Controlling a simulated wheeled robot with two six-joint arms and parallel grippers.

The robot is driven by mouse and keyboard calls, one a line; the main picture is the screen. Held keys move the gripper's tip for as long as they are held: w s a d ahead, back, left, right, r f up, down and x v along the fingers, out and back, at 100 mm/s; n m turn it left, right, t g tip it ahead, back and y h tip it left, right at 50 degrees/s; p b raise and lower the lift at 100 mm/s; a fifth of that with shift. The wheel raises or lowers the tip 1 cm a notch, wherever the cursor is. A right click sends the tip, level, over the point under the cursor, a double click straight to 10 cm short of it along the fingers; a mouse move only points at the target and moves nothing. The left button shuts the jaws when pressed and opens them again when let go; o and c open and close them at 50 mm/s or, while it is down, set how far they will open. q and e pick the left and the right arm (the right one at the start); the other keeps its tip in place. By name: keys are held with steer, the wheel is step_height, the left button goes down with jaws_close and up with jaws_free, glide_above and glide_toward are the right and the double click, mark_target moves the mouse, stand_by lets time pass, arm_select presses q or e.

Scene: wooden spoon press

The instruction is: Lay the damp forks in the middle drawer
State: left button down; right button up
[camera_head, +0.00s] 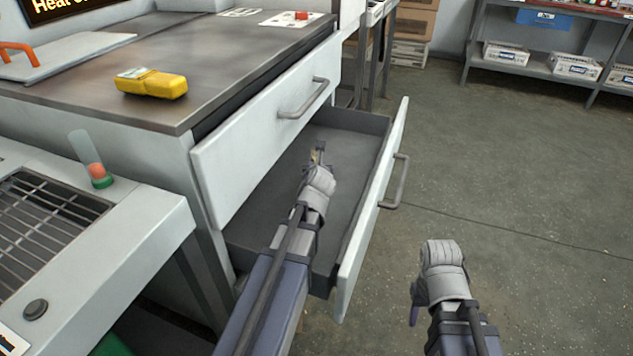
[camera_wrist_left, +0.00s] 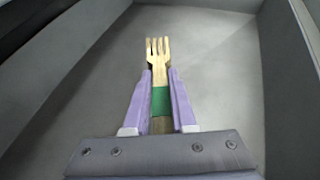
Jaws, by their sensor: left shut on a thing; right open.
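A wooden fork (camera_wrist_left: 158,52) with a green band on its handle is between the purple fingers of my left gripper (camera_wrist_left: 160,82), which is shut on it. In the head view my left gripper (camera_head: 317,156) reaches into the open drawer (camera_head: 368,210) below the top drawer front (camera_head: 255,135). The fork's tines point away from the gripper, over the bare grey drawer floor. I cannot tell whether the fork touches the floor. In the head view the fork is mostly hidden. My right gripper (camera_head: 415,303) is outside the drawer, over the concrete floor, open, with no object visible in it.
The dark worktop above the drawers holds a yellow device (camera_head: 151,83). At left, a machine with a grate (camera_head: 40,225) has a clear tube (camera_head: 92,160) with an orange and green part. A shelf with boxes (camera_head: 505,53) stands far right.

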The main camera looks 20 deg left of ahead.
arm_select(q)
steer(key=shift+f+b, duration=1.8)
steer(key=shift+b, duration=0.05)
arm_select(e)
steer(key=shift+f, duration=1.8)
arm_select(q)
steer(key=shift+f, duration=0.2)
steer(key=c, duration=0.7)
jaws_free()
arm_select(e)
steer(key=shift+f, duration=0.1)
arm_select(q)
steer(key=shift+r, duration=0.15)
